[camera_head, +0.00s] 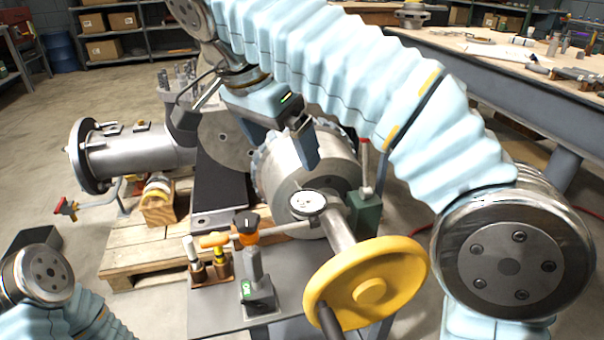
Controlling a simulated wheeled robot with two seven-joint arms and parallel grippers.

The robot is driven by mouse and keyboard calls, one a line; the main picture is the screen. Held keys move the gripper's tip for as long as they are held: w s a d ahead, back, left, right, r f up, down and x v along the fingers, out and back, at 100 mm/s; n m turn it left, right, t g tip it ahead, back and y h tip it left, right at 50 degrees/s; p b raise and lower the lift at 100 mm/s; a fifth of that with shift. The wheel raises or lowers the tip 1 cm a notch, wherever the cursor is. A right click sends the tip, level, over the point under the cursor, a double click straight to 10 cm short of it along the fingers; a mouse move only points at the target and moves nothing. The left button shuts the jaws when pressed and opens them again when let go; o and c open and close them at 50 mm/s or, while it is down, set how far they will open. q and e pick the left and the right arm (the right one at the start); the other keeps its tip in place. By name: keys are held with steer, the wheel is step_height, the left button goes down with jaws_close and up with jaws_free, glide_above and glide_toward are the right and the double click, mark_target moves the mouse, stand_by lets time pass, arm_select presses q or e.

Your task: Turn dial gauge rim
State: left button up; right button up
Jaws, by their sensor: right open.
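My right gripper (286,142) comes down from above over the casing. It is open and empty, above and slightly left of the gauge and apart from it in the picture. Part of its far finger is hard to make out. My left arm shows at the bottom left, but its gripper is out of view.
Small tools with orange and white handles stand in a holder (212,270) to the left. A green block (365,213) stands to the right. A wooden pallet (130,262) lies at left.

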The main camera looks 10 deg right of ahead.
mark_target(308, 200)
steer(key=b+x, duration=0.3)
steer(key=x, duration=1)
steer(key=shift+w+d+f, duration=0.1)
steer(key=shift+d+f, duration=0.1)
steer(key=shift+f, duration=0.05)
steer(key=shift+c, duration=0.2)
steer(key=c, duration=1)
